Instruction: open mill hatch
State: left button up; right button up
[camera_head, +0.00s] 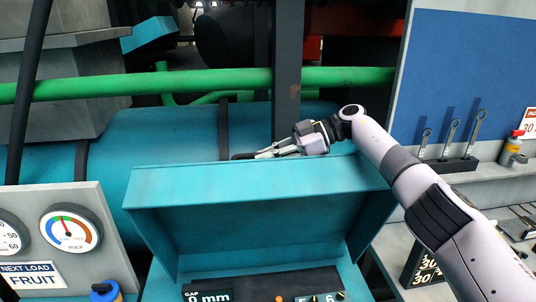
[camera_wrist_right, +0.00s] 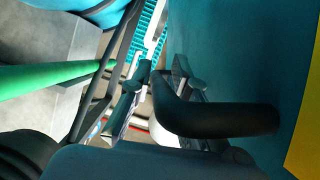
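The teal mill housing (camera_head: 250,182) stands in the middle of the head view, with a wide, shallow recess below its top edge. My right gripper (camera_head: 262,154) is just behind and above that edge, its fingers pointing left. In the right wrist view, a black bent handle (camera_wrist_right: 225,120) stands against a teal surface (camera_wrist_right: 240,60). The fingers of my right gripper (camera_wrist_right: 158,82) are on either side of the handle's far part. I cannot tell whether they grip it or only surround it. My left gripper is out of view.
A green pipe (camera_head: 220,81) runs across behind the gripper, and a dark vertical post (camera_head: 287,60) rises close to it. A gauge panel (camera_head: 95,225) stands at the left.

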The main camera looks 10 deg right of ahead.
jog(key=shift+o, duration=1.3)
jog(key=shift+w, duration=0.1)
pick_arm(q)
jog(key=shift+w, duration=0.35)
pick_arm(e)
jog(key=shift+o, duration=0.3)
jog(key=shift+r, duration=0.1)
jog(key=shift+r, duration=0.1)
jog(key=shift+d+r, duration=0.1)
jog(key=shift+d, duration=0.25)
jog(key=v, duration=0.6)
jog(key=shift+d+r, duration=0.1)
jog(key=shift+d, duration=0.3)
jog(key=shift+a, duration=0.1)
